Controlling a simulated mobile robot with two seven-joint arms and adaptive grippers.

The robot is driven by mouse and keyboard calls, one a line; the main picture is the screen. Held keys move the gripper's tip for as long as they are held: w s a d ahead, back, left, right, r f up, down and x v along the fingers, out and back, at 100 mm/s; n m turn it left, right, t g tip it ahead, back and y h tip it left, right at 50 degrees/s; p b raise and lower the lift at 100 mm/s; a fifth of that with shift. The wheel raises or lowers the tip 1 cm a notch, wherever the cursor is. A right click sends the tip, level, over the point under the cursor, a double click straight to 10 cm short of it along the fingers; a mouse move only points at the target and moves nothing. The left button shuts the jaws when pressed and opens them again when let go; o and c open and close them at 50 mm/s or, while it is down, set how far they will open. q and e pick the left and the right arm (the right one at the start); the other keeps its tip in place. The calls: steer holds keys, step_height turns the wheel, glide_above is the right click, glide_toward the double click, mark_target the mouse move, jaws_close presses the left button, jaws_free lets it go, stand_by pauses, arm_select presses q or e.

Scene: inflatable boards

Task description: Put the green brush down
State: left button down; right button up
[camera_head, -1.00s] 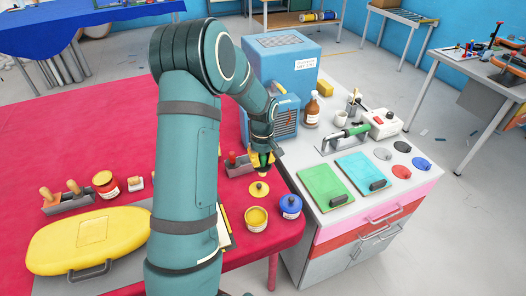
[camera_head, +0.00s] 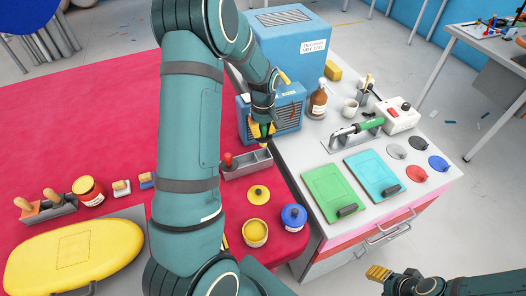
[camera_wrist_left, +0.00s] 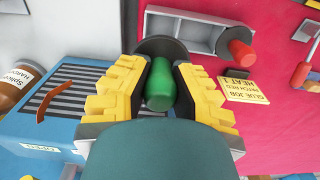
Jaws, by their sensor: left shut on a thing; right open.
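My left gripper (camera_head: 262,131) is shut on the green brush, whose rounded green handle (camera_wrist_left: 160,85) shows between the yellow finger pads in the left wrist view. In the head view the gripper hangs just beyond the grey divided holder (camera_head: 232,175), near the front of the blue machine. The holder also shows in the left wrist view (camera_wrist_left: 185,31), with a red-handled brush (camera_wrist_left: 240,53) at one end and bare compartments beside it. My right gripper (camera_head: 379,273) is open at the lower right, away from the holder.
The blue vented machine (camera_head: 287,110) stands close beside the left gripper. A yellow jar (camera_head: 255,234), a yellow lid (camera_head: 258,195) and a blue jar (camera_head: 293,217) stand in front of the holder. A yellow card (camera_wrist_left: 245,90) lies near it. Much of the red table (camera_head: 90,120) is clear.

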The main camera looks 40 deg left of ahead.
mark_target(263, 145)
arm_select(q)
step_height(263, 145, down, 8)
steer(key=shift+s+r, duration=0.15)
steer(key=shift+r, duration=0.05)
steer(key=shift+f, duration=0.4)
steer(key=shift+f+b, duration=0.5)
steer(key=shift+b, duration=0.1)
steer(key=c, duration=1)
jaws_free()
steer(key=shift+r, duration=0.1)
